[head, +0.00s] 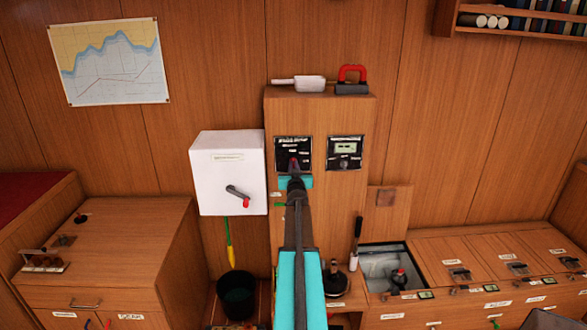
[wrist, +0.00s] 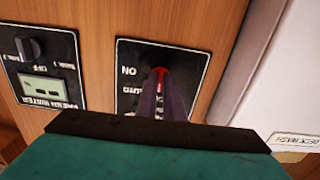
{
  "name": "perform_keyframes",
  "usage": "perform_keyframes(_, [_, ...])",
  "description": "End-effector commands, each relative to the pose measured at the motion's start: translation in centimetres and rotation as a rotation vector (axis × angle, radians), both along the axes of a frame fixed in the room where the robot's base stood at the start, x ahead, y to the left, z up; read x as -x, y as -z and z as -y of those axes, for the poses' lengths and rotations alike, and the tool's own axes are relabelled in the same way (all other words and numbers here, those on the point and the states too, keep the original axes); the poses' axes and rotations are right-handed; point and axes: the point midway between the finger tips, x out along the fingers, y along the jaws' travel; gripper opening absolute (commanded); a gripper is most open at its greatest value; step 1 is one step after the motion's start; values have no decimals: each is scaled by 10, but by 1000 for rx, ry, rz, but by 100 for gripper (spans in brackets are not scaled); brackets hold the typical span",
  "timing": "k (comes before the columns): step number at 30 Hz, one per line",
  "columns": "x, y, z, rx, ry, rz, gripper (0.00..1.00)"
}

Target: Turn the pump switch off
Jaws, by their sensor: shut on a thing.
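The pump switch is a red lever (wrist: 161,72) on a black panel (wrist: 196,66) with a white border. In the wrist view the panel's lettering is upside down; a word that reads ON stands left of the lever, with AUTO below it. The panel (head: 306,146) also shows in the head view, on the front of a wooden cabinet. My gripper (wrist: 160,88) is shut on the red lever; its dark fingers hide most of the lever and part of the lettering. In the head view my gripper (head: 294,170) reaches up to the panel's lower part. Which setting the lever is at, I cannot tell.
A second black panel (head: 346,152) with a small display and knob sits just right. A white box (head: 226,160) with a red-tipped lever (head: 239,197) stands left, close to the cabinet. A white scoop (head: 306,83) and a red-handled tool (head: 352,80) lie on top.

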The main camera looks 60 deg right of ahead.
Motion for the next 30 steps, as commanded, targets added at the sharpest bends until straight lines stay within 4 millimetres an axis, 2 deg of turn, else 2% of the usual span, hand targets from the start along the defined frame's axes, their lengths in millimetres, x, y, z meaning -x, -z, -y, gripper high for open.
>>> perform_keyframes(1, [2, 1, 1, 0, 3, -5, 0])
perform_keyframes(3, [2, 1, 1, 0, 3, -5, 16])
perform_keyframes(5, [1, 1, 1, -1, 2, -4, 26])
perform_keyframes(19, [2, 0, -3, 0, 1, -1, 27])
perform_keyframes(30, [18, 1, -24, 0, 1, -1, 27])
